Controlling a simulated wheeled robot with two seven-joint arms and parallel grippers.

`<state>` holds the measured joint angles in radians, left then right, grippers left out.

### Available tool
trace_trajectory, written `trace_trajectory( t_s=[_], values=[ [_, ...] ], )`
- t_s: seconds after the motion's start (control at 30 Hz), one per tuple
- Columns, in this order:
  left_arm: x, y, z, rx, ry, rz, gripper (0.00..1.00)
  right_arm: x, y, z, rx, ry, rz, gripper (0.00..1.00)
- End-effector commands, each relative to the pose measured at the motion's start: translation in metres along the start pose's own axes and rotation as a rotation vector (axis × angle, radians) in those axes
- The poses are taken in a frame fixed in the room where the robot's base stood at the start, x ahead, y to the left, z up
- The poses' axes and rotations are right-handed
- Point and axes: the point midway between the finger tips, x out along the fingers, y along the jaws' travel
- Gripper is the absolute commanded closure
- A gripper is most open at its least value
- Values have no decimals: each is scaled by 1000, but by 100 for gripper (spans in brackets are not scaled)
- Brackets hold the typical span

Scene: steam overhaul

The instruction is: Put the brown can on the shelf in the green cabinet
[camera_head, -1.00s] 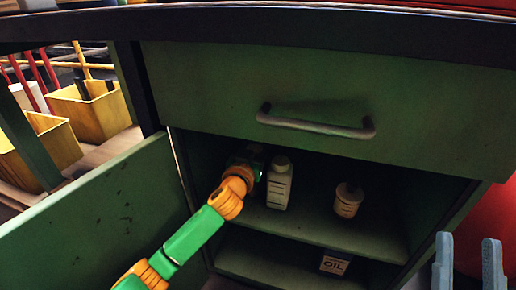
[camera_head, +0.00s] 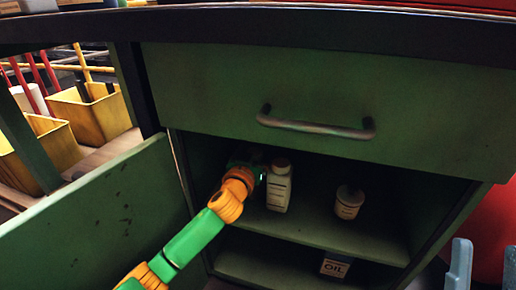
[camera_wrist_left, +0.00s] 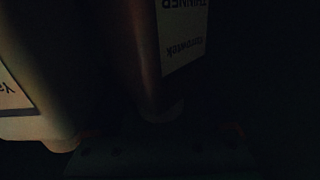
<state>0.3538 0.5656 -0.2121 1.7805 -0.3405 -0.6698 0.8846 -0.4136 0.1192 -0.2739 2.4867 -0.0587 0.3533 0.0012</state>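The green cabinet (camera_head: 300,85) stands with its door (camera_head: 110,220) open. A dark brown can (camera_wrist_left: 145,60) with a pale "THINNER" label, reading upside down, shows in the dim left wrist view. I cannot make it out in the head view. My left gripper (camera_head: 247,166) is inside the cabinet at the upper shelf (camera_head: 325,228), close beside a white bottle (camera_head: 279,188). Its fingertips are too dark and hidden to tell whether they are open or shut. My right gripper (camera_head: 485,268) is open and empty outside the cabinet at the lower right.
An oil can (camera_head: 335,266) sits in the lower compartment. A drawer handle (camera_head: 315,125) sticks out above the opening. Shelf space between the two white bottles is free.

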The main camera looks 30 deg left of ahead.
Motion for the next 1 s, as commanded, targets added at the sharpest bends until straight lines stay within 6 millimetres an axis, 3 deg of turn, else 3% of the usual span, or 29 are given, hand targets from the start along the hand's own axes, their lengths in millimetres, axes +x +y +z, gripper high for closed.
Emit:
trace_trajectory(
  t_s=[0.33,0.67,1.0],
  values=[
    [0,0,-2,0,1,0,17,2,1,4,-2,-27,2,50],
    [-38,1,-3,-1,-3,3,17,-12,9,72,-5,-400,23,50],
    [-94,0,-3,-3,-3,0,17,-56,17,132,-2,-794,45,50]
  ],
)
